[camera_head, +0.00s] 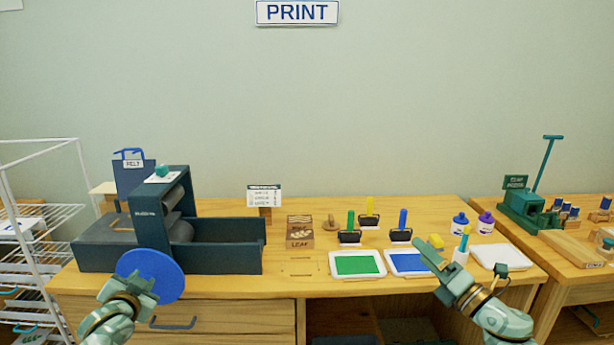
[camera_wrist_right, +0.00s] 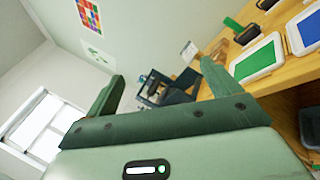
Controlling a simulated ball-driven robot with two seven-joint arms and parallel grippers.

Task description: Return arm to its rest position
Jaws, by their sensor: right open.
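My right gripper (camera_head: 432,252) hangs over the front right of the wooden table (camera_head: 370,293), by the blue ink tray (camera_head: 407,262). In the right wrist view my right gripper (camera_wrist_right: 160,90) has its two fingers wide apart with nothing between them. My left gripper (camera_head: 136,288) is at the lower left, in front of a blue disc (camera_head: 165,272) beside the dark press (camera_head: 225,245). Whether its fingers are open or touch the disc cannot be made out.
A green ink tray (camera_head: 357,264), brayers with green (camera_head: 350,220), yellow and blue handles, a LEAF box (camera_head: 300,232), and blue (camera_head: 460,223) and purple (camera_head: 486,222) bottles stand on the table. A cup with brushes (camera_head: 461,256) and a white tray (camera_head: 502,257) are close to my right gripper.

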